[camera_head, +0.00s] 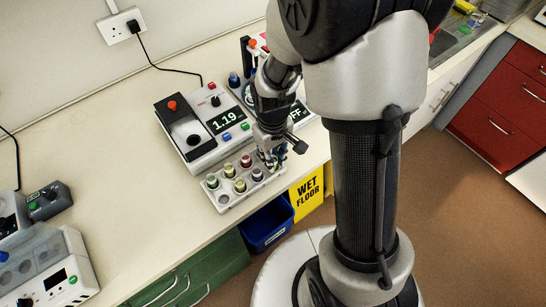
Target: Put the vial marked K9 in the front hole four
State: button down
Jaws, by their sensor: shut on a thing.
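A white vial rack (222,206) sits near the front edge of the bench, with two rows of holes. Several capped vials stand in it, among them a green-capped vial (212,181), a yellow-topped vial (240,185) and a red-topped vial (257,174). The left front hole (223,198) looks empty. My gripper (271,158) points down at the rack's right end, shut on what seems to be a vial, mostly hidden by the fingers. I cannot tell whether that vial is in a hole or above it. No K9 mark is legible.
Behind the rack stands a device (196,128) reading 1.19, with another device (298,113) reading OFF close to my arm. A blue bin (266,226) and a yellow wet-floor sign (307,192) stand below the bench edge.

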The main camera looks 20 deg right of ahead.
jog(key=shift+f, duration=0.3)
jog(key=c, duration=1.5)
grip_release()
jog(key=shift+o, duration=0.2)
notch_tip(320, 180, up, 13)
jog(key=p, duration=0.4)
jog(key=s+r+m+t, duration=0.3)
jog(key=s+r+t, duration=0.1)
jog(key=s+r, duration=1)
jog(key=shift+s+r+t, duration=0.3)
jog(key=shift+s, duration=0.25)
